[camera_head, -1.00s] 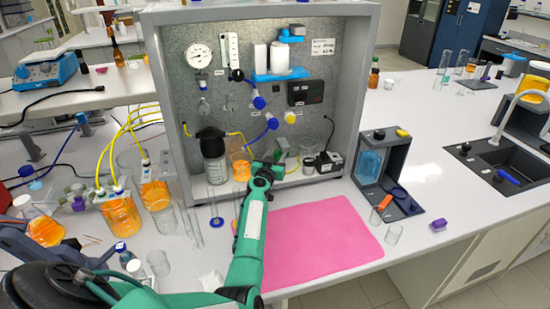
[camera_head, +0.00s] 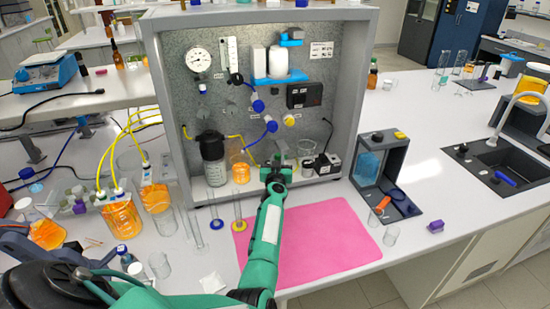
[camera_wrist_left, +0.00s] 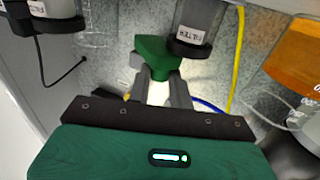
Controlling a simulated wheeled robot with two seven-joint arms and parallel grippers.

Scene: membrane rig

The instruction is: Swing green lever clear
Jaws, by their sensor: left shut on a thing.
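In the head view my left gripper (camera_head: 277,172) is at the lower middle of the grey rig panel (camera_head: 215,105), and my own arm hides most of the lever. My right gripper is not in view.
A beaker of orange liquid (camera_head: 240,170) and a dark-capped bottle (camera_head: 213,160) stand left of my gripper. A black device (camera_head: 327,163) stands to its right. The pink mat (camera_head: 320,240) in front is clear apart from my arm above it.

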